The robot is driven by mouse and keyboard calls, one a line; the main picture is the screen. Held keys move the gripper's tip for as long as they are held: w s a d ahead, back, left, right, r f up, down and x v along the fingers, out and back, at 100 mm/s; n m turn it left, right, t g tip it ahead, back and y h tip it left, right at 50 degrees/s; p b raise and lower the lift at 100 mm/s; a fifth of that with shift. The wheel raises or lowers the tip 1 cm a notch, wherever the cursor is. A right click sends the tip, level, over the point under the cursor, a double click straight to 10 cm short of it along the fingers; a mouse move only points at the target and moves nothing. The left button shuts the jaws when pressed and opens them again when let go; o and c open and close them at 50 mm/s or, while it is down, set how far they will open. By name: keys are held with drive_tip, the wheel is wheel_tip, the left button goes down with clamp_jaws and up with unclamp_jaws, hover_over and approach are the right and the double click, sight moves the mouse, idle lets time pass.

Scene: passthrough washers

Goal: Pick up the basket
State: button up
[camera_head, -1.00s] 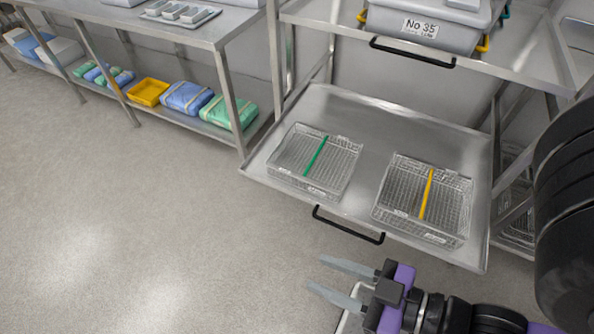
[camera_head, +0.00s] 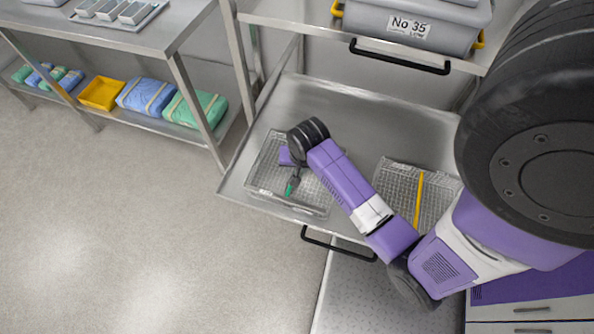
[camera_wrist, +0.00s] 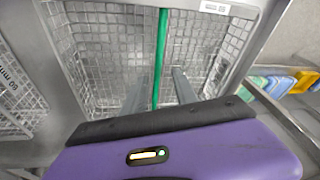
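A wire mesh basket (camera_head: 263,183) with a green bar lies on the left of the pull-out metal shelf. In the wrist view this basket (camera_wrist: 100,50) fills the middle, and its green bar (camera_wrist: 161,50) runs up the picture. My gripper (camera_wrist: 159,80) is open, with one finger on each side of the green bar and nothing visibly clamped. I cannot tell how deep the fingers reach. In the head view my gripper (camera_head: 293,182) is over this basket, partly hidden by my arm. A second mesh basket (camera_head: 400,180) with a yellow bar (camera_head: 418,200) lies to the right, partly covered by my arm.
The shelf (camera_head: 340,95) has a black front handle (camera_head: 335,245). A grey bin (camera_head: 410,25) labelled No 35 stands on the level above. A table at left holds metal trays (camera_head: 115,12), with a yellow tray (camera_head: 101,93) and wrapped bundles (camera_head: 195,108) below. Floor at left is clear.

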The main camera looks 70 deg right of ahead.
drive_tip(key=shift+w+d+r+m+g+y, duration=0.2)
drive_tip(key=shift+d+r+m+g+y, duration=0.55)
drive_tip(key=shift+d+r+m, duration=0.35)
drive_tip(key=shift+s+r+m+y+p, duration=0.1)
drive_tip(key=shift+r+m+y+p, duration=0.15)
drive_tip(key=shift+m+y, duration=0.35)
wheel_tip(320, 180, down, 2)
drive_tip(key=shift+f+g, duration=0.1)
drive_tip(key=shift+g, duration=0.15)
drive_tip(key=shift+a+f, duration=0.1)
drive_tip(key=shift+f, duration=2.7)
drive_tip(key=shift+c, duration=0.4)
clamp_jaws()
drive_tip(key=shift+r, duration=0.1)
